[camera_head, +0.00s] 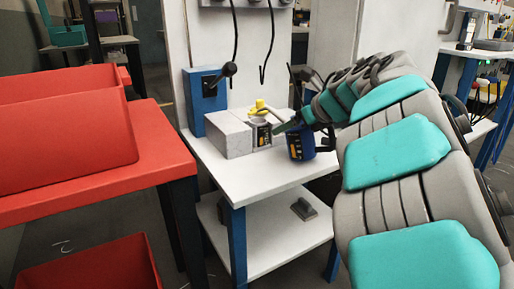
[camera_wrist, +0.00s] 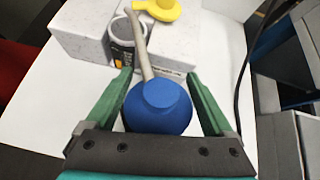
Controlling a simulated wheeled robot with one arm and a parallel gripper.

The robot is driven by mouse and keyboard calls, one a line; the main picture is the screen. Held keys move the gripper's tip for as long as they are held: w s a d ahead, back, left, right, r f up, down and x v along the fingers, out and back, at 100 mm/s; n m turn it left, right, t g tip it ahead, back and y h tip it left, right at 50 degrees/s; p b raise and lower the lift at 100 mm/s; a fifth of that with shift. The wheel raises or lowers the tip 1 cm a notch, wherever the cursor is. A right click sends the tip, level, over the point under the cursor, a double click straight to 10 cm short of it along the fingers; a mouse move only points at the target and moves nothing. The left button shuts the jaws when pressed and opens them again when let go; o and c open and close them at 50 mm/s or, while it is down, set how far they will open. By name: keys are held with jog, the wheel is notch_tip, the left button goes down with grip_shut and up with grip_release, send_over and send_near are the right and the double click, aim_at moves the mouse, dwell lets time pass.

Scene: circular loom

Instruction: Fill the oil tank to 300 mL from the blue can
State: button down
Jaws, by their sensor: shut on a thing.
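The blue can (camera_wrist: 157,108) has a long grey spout and sits between the two green fingers of my gripper (camera_wrist: 157,76), which is shut on it. In the head view the blue can (camera_head: 301,148) is partly behind my arm, above or on the white table. The oil tank (camera_wrist: 122,42) is a small round vessel with a dark label beside a pale stone-like block; it also shows in the head view (camera_head: 262,133). The spout reaches across the tank's open top. I cannot tell whether oil flows or the level inside.
The pale block (camera_head: 228,136) stands on the white table (camera_head: 245,180) by a blue box (camera_head: 205,100) with a black lever. Black cables hang above. A red table with red bins (camera_head: 65,130) stands left. The table's front is clear.

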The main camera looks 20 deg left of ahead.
jog(key=shift+f+y+b, duration=0.4)
jog(key=shift+f+b, duration=0.4)
jog(key=shift+b, duration=0.35)
jog(key=shift+f+t+y, duration=0.3)
jog(key=shift+y, duration=0.1)
jog(key=shift+s+d+r+p, duration=0.25)
jog(key=shift+s+d+r, duration=0.3)
jog(key=shift+r, duration=0.4)
jog(key=shift+s+d+r+p, duration=0.2)
jog(key=shift+s+d+r, duration=0.3)
jog(key=shift+d+r, duration=0.3)
jog(key=shift+s+d+r+p, duration=0.25)
jog(key=shift+s+d+r, duration=0.25)
jog(key=shift+r, duration=0.55)
